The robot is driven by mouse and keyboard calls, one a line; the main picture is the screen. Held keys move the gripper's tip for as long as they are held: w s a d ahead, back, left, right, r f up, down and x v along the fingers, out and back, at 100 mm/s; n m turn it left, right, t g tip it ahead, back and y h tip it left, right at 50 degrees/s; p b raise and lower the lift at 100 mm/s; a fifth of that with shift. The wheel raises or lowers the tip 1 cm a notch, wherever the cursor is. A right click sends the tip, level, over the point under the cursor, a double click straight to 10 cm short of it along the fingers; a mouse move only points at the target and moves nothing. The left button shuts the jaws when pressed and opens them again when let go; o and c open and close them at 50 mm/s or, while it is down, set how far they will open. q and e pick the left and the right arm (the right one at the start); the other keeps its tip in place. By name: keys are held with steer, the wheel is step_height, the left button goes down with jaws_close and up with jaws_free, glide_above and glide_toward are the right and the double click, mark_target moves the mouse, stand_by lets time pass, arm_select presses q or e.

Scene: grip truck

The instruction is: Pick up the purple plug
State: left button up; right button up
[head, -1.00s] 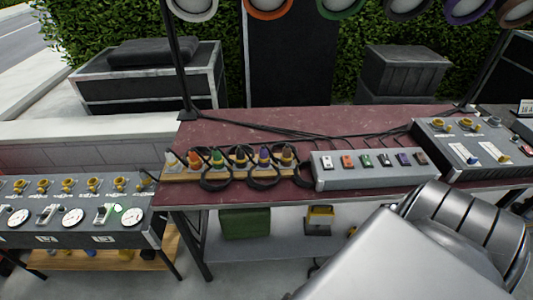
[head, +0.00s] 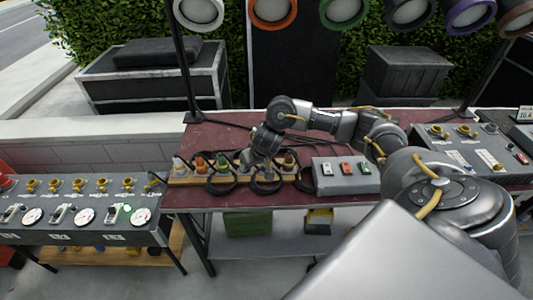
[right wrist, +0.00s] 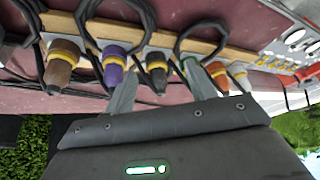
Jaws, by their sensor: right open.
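The purple plug (right wrist: 113,70) sits upright in a row of colored plugs on a wooden strip, between the brown plug (right wrist: 60,65) and the black plug (right wrist: 156,70). In the head view my right gripper (head: 262,168) covers it. In the right wrist view my right gripper (right wrist: 160,78) is open. One finger is close beside the purple plug and partly overlaps it. The other finger reaches near the green plug's place. The black plug shows between the fingers. Nothing is held. My left gripper is not in view.
Looped black cables (right wrist: 205,30) run around the plugs. A grey switch box (head: 347,190) stands right of the strip on the red table (head: 300,203). Another control box (head: 80,225) stands at the left. The orange plug (right wrist: 217,72) and white plug (right wrist: 239,76) are farther along the row.

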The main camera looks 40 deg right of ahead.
steer(key=d+r+m+h, duration=0.2)
steer(key=d+r+m, duration=0.15)
steer(key=d, duration=0.45)
steer(key=shift+n+g, duration=0.25)
steer(key=shift+g, duration=0.25)
steer(key=shift+w+a+b+x, duration=0.1)
steer(key=shift+b+x, duration=0.7)
steer(key=shift+x, duration=1.65)
steer(key=shift+w+a+b+x, duration=0.15)
steer(key=shift+b+x, duration=0.6)
steer(key=shift+x, duration=1.7)
steer(key=shift+r, duration=0.1)
steer(key=shift+c, duration=0.9)
steer(key=c, duration=0.9)
steer(key=shift+c, duration=0.2)
